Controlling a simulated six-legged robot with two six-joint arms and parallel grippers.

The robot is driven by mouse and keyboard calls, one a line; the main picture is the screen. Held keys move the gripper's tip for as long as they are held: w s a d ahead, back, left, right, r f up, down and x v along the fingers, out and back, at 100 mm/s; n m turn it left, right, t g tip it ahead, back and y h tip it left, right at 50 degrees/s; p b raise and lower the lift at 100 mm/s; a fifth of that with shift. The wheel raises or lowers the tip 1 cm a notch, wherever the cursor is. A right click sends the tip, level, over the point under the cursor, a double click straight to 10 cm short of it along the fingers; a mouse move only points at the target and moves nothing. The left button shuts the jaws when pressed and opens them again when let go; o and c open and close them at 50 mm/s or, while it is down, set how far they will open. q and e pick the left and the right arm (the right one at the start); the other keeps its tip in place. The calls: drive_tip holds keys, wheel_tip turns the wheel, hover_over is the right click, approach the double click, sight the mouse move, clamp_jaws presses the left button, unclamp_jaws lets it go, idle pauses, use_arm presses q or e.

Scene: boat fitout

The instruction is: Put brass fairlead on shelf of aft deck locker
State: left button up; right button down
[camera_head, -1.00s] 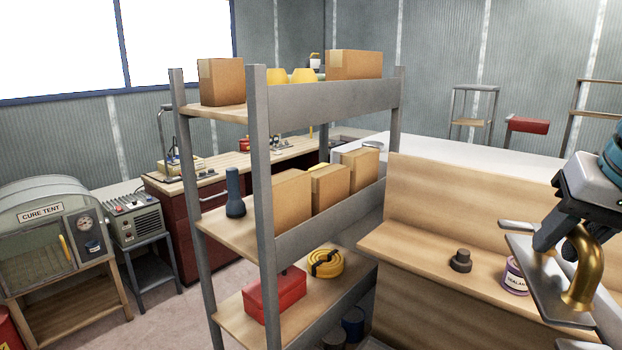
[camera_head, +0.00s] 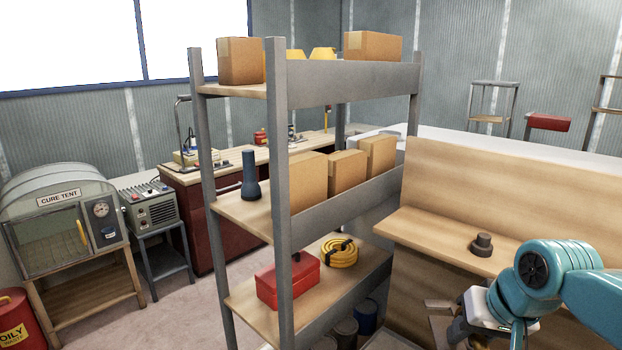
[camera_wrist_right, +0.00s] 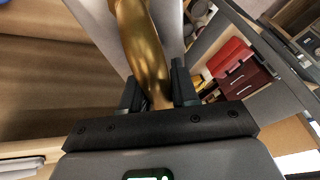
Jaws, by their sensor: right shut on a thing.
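The brass fairlead (camera_wrist_right: 143,45) is a curved, shiny golden piece. In the right wrist view it stands between the two dark fingers of my right gripper (camera_wrist_right: 158,92), which is shut on it. In the head view my right gripper (camera_head: 455,322) is low at the right, in front of the wooden unit (camera_head: 400,290), and the fairlead cannot be made out there. This unit has a ledge (camera_head: 440,238) and a tall back panel; I cannot tell whether it is the aft deck locker. My left gripper is not in view.
A grey rack (camera_head: 277,200) with cartons, a dark blue flashlight (camera_head: 250,176), a red toolbox (camera_head: 287,277) and a yellow coil (camera_head: 340,253) stands left of my right gripper. A dark brown fitting (camera_head: 482,245) sits on the ledge. The ledge's left part is bare.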

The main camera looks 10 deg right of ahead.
drive_tip(key=a+f+n, duration=0.1)
drive_tip(key=a+f, duration=0.3)
drive_tip(key=f, duration=0.3)
drive_tip(key=w+a+f+n+y, duration=0.1)
drive_tip(key=a+f, duration=0.2)
drive_tip(key=f, duration=0.4)
drive_tip(key=a+f+n+b, duration=0.1)
drive_tip(key=a+f+n, duration=0.1)
drive_tip(key=a+f, duration=0.2)
wheel_tip(320, 180, down, 3)
drive_tip(key=shift+w+a+f+g+y, duration=0.2)
drive_tip(key=shift+a+g+y, duration=0.1)
drive_tip(key=shift+a, duration=0.05)
drive_tip(key=shift+a, duration=0.15)
drive_tip(key=shift+d, duration=0.25)
